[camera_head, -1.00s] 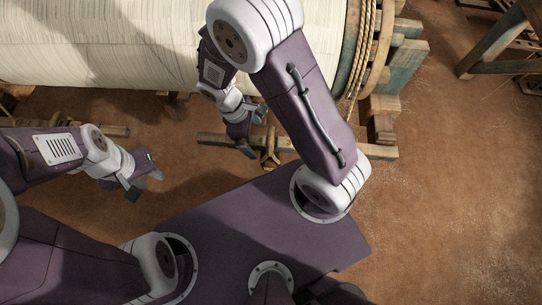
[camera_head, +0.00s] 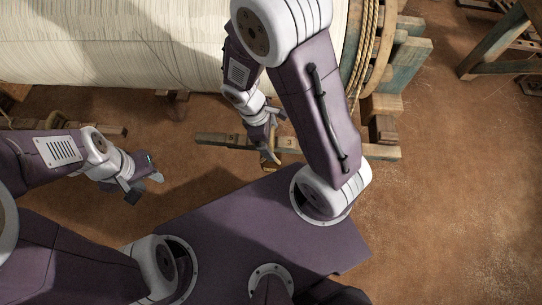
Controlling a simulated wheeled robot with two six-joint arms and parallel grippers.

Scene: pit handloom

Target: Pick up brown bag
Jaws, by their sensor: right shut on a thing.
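The brown bag (camera_head: 267,165) is a small brown shape by the wooden beam below the cloth roll, mostly hidden by my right gripper. My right gripper (camera_head: 273,143) is shut on the bag, with its fingers pointing down in the picture. Whether the bag is clear of what it rests on cannot be told. My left gripper (camera_head: 146,188) is open and empty over the floor at the left, well apart from the bag.
The loom's big cloth roll (camera_head: 120,40) spans the top left, with rope (camera_head: 368,45) at its right end. A wooden beam (camera_head: 220,140) runs below it. A wooden frame (camera_head: 500,45) stands at the top right. The earthen floor (camera_head: 455,190) at the right is clear.

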